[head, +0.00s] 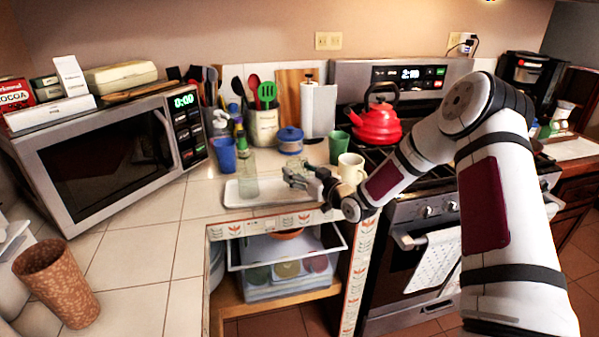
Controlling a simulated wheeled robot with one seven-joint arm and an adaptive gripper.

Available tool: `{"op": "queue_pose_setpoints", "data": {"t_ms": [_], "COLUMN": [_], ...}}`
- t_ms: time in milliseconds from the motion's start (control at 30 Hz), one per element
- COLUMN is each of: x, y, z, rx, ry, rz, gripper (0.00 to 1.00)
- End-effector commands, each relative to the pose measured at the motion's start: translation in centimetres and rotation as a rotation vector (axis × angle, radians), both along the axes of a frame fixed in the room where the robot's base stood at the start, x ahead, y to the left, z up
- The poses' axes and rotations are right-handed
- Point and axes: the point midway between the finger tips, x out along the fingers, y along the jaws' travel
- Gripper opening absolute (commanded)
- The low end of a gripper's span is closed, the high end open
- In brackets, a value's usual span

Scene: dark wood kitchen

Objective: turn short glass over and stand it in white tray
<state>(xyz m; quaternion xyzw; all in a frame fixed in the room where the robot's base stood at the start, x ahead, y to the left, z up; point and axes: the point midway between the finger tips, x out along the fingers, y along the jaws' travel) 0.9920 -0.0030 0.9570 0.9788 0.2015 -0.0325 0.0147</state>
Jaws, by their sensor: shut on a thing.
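The white tray (232,197) lies on the tiled counter near its front edge, left of the stove. A clear, faintly green glass (248,186) shows over the tray, its outline faint against the tray and counter. My gripper (285,174) reaches in from the right, low over the right part of the tray, with its fingers pointing left toward the glass. It is shut on the short glass. The finger contact is too small to make out. I cannot tell which end of the glass is up or whether it touches the tray.
A blue cup (223,155), a blue lidded pot (290,140) and a utensil crock (264,128) stand behind the tray. A green cup (339,146) and a cream mug (351,168) stand close to my gripper.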

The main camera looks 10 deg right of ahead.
Motion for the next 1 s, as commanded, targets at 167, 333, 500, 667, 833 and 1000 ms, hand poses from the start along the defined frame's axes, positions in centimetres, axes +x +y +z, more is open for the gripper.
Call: {"op": "queue_pose_setpoints", "data": {"t_ms": [167, 333, 500, 667, 833, 1000], "x": [0.0, 0.0, 0.0, 0.0, 0.0, 0.0], "y": [0.0, 0.0, 0.0, 0.0, 0.0, 0.0], "z": [-0.3, -0.6, -1.0, -1.1, -1.1, -1.2], "rx": [0.0, 0.0, -0.001, -0.001, 0.0, 0.0], "ry": [-0.001, -0.001, -0.001, -0.001, 0.0, 0.001], "rz": [0.0, 0.0, 0.0, 0.0, 0.0, 0.0], "gripper": [0.18, 0.18, 0.18, 0.65, 0.82, 0.82]}}
